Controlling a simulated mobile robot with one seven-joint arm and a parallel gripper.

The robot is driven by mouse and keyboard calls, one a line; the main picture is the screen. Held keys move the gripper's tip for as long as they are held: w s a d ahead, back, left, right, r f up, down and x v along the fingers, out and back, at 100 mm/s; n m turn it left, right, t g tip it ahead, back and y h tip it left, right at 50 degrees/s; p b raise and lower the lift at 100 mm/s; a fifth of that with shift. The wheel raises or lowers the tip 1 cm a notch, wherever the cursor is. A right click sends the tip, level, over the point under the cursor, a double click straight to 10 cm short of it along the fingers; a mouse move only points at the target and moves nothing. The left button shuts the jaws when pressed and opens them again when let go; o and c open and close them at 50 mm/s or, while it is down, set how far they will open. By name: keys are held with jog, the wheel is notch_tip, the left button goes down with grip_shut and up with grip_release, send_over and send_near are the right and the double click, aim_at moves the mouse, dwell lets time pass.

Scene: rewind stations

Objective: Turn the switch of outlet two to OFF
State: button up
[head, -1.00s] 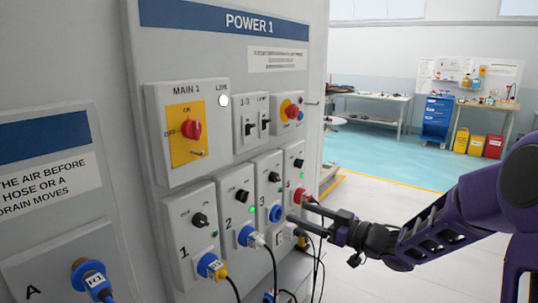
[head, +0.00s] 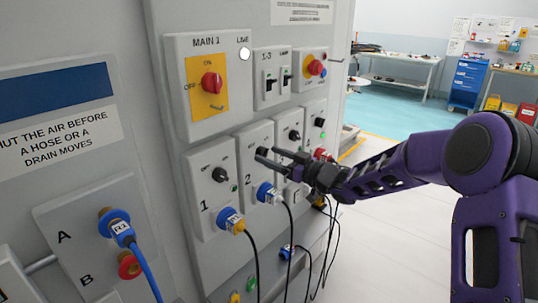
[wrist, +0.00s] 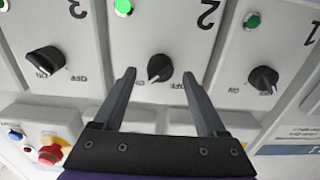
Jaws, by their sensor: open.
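Outlet two's black rotary switch (wrist: 159,68) sits between my two fingertips in the wrist view. Its pointer leans toward the ON mark, away from OFF. The green lamp (wrist: 123,7) on the same panel is lit. My gripper (wrist: 159,75) is open, one finger on each side of the switch; I cannot tell whether either touches it. In the head view my gripper (head: 267,154) is at the upper part of the outlet two panel (head: 252,145) and partly hides the switch.
Outlet one's switch (wrist: 263,78) and outlet three's switch (wrist: 45,61) flank it closely. The MAIN 1 red switch (head: 211,83) and a red button on yellow (head: 315,68) are above. Cables (head: 291,240) hang below the outlets. Open floor lies to the right.

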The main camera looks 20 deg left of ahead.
jog(key=shift+w+a, duration=0.25)
jog(key=shift+a, duration=0.3)
grip_shut()
